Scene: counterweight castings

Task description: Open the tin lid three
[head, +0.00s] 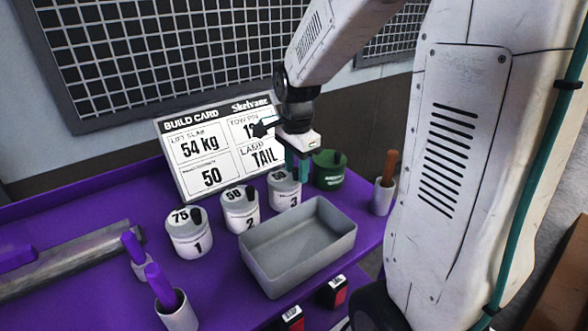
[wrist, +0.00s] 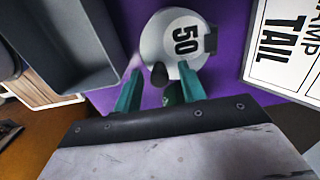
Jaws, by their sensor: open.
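Tin three (head: 284,192) is a small white tin marked 3, standing on the purple bench at the right end of a row of tins. Its round lid (wrist: 180,38) reads 50 and lies on the tin, with a dark tab at its edge. My gripper (head: 297,172) points down at tin three, partly hiding its lid in the head view. In the wrist view my gripper (wrist: 162,73) has its two green fingers apart, on either side of a dark knob (wrist: 159,75) at the lid's near edge. I cannot tell whether the fingers touch it.
Tin two (head: 240,212) and tin one (head: 188,235) stand to the left. A grey tray (head: 297,273) lies in front, and a green mug (head: 329,177) stands close on the right. The build card (head: 205,165) leans behind. A cup with a brown handle (head: 382,197) is farther right.

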